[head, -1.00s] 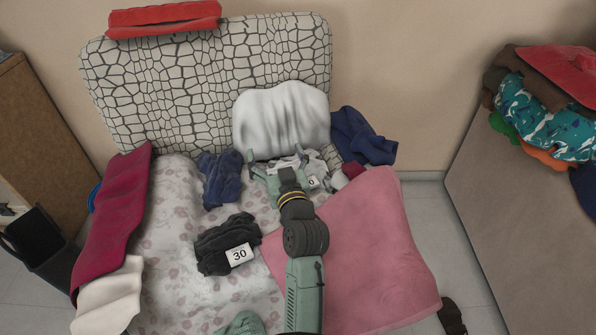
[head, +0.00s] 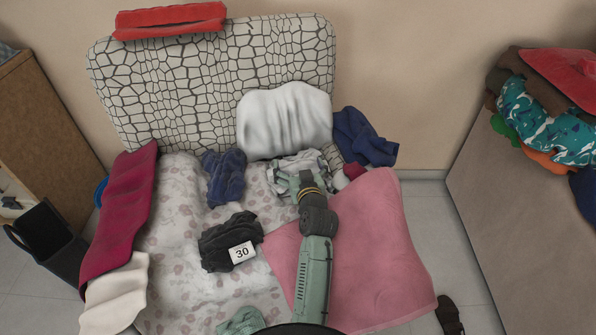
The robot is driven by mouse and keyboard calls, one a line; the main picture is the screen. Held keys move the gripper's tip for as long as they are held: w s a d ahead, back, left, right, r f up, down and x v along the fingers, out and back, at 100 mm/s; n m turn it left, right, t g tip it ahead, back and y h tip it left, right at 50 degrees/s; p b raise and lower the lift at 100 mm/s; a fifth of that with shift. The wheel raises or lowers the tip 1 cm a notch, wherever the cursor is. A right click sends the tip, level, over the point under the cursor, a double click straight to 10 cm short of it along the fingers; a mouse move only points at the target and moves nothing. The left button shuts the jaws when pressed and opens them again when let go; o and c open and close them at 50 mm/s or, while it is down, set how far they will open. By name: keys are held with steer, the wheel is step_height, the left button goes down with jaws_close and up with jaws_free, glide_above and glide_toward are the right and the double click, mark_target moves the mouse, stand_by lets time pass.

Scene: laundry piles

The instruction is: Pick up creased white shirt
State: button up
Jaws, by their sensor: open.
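A white cloth with soft vertical creases (head: 284,122) is draped against the patterned backrest of the sofa. A smaller crumpled whitish cloth (head: 310,160) lies on the seat just in front of it. I cannot tell for sure which of the two is the white shirt. My gripper (head: 296,181) is over the near side of the crumpled cloth, with its green fingers spread open. The arm and gripper hide part of this cloth, and I cannot tell whether the fingertips touch it. The draped white cloth is apart from my gripper.
Dark blue cloths lie left (head: 223,176) and right (head: 362,137) of the crumpled cloth. A black cloth (head: 222,236) bears a tag marked 30. A pink blanket (head: 375,250) lies under my arm. A maroon cloth (head: 122,208) covers the left armrest. Flowered seat shows at left.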

steer(key=shift+w+a+f, duration=0.1)
steer(key=shift+w+f, duration=0.05)
steer(key=shift+w, duration=0.35)
steer(key=shift+c, duration=0.6)
steer(key=c, duration=1.3)
